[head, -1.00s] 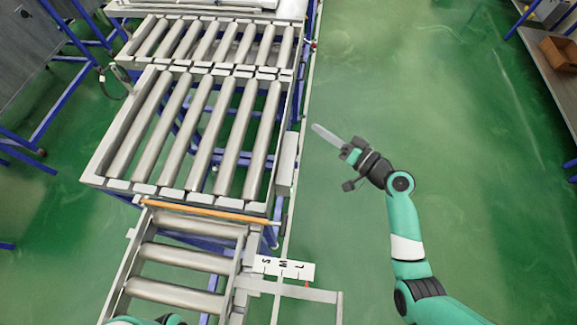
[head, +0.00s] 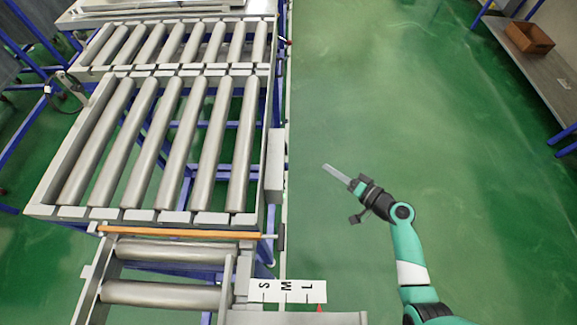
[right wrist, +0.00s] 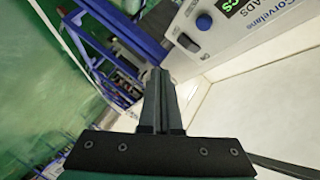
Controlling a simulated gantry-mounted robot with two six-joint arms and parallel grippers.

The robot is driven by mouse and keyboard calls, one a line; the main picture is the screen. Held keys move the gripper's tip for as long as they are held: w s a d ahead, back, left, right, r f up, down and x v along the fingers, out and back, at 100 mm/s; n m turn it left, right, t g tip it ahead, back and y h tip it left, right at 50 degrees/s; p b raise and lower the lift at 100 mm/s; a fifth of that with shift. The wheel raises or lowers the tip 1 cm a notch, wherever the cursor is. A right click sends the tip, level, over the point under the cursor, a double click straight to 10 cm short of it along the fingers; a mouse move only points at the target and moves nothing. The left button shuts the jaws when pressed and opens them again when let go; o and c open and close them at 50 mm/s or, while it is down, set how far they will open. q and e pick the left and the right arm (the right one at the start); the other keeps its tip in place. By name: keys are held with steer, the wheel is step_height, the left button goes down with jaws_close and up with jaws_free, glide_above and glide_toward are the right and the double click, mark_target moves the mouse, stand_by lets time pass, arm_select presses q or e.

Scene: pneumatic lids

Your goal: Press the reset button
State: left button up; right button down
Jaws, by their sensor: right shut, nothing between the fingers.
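My right gripper (head: 325,167) is shut and empty. It reaches up and left over the green floor, right of the roller conveyor. In the right wrist view its closed fingers (right wrist: 160,75) point toward the top, below and left of a light control panel (right wrist: 232,42). A gap shows between fingertips and buttons in the picture. No reset label is readable. I cannot pick out the panel in the head view. My left gripper is not in view.
The roller conveyor (head: 270,110) fills the left, with an orange bar (head: 180,232) across it and a grey box (head: 275,165) on its side. A white S-M-L scale (head: 288,291) sits near the front. A bench (head: 540,80) holds a brown box (head: 529,38). Floor between is clear.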

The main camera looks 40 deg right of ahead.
mark_target(287, 166)
steer(key=w+a+p, duration=0.1)
steer(key=w+a, duration=0.4)
steer(key=a, duration=0.2)
steer(key=shift+w, duration=0.2)
steer(key=shift+a, duration=0.1)
stand_by(1.9)
steer(key=shift+w+a, duration=0.25)
steer(key=shift+w+a, duration=0.3)
steer(key=shift+a, duration=0.1)
stand_by(0.9)
steer(key=shift+s+d, duration=0.55)
steer(key=shift+d, duration=0.2)
